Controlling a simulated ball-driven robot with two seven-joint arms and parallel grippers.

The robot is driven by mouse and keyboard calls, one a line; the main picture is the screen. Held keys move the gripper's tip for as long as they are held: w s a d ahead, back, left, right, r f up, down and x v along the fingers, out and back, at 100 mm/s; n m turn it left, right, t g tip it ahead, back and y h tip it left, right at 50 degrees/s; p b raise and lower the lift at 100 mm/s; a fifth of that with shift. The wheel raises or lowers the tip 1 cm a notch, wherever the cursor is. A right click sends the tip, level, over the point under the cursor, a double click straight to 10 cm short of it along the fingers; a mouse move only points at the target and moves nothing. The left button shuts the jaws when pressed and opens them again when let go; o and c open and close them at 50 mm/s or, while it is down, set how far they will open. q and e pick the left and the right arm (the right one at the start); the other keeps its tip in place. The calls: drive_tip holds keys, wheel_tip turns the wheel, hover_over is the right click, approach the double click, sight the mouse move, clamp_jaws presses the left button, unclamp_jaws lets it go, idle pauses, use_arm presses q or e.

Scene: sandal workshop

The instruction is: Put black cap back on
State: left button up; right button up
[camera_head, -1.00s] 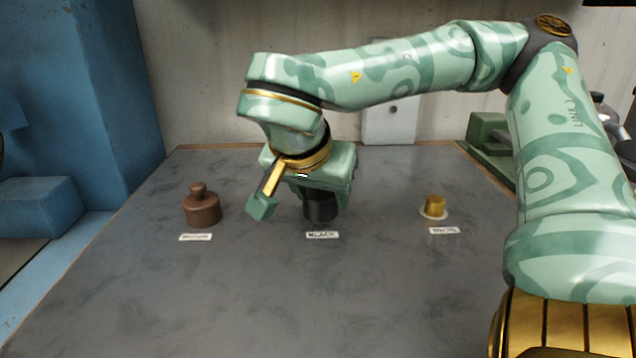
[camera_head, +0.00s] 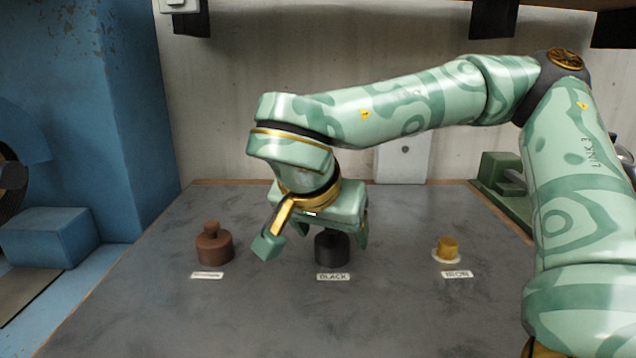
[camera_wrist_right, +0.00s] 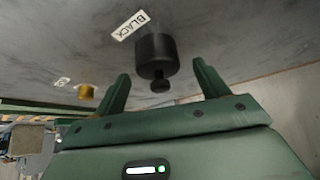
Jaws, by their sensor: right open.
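The black pot (camera_head: 332,249) stands upright on the grey table behind a label reading BLACK. In the right wrist view the pot (camera_wrist_right: 155,48) shows a narrower black knob (camera_wrist_right: 160,86) on its top. I cannot tell whether the knob belongs to a separate cap. My right gripper (camera_head: 313,243) is just above the pot and hides its top in the head view. In the wrist view its green fingers (camera_wrist_right: 160,76) are apart, one on each side of the knob, with gaps and nothing held. My left gripper is not in view.
A brown knobbed pot (camera_head: 213,248) stands to the left behind its label. A yellow piece (camera_head: 447,247) on a white disc stands to the right behind the IRON label (camera_head: 457,274). The front of the table (camera_head: 290,325) is clear. A blue structure (camera_head: 105,110) stands left.

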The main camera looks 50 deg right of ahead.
drive_tip(key=p+v, duration=0.1)
drive_tip(key=v, duration=0.3)
drive_tip(key=shift+s+d+r, duration=0.1)
drive_tip(key=shift+d+r, duration=0.05)
drive_tip(key=shift+r, duration=0.1)
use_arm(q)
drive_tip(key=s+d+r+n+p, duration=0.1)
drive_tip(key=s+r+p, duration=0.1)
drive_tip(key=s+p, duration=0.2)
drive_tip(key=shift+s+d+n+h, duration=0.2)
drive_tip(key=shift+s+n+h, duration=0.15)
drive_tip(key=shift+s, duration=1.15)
use_arm(e)
drive_tip(key=v, duration=1)
drive_tip(key=shift+a, duration=0.25)
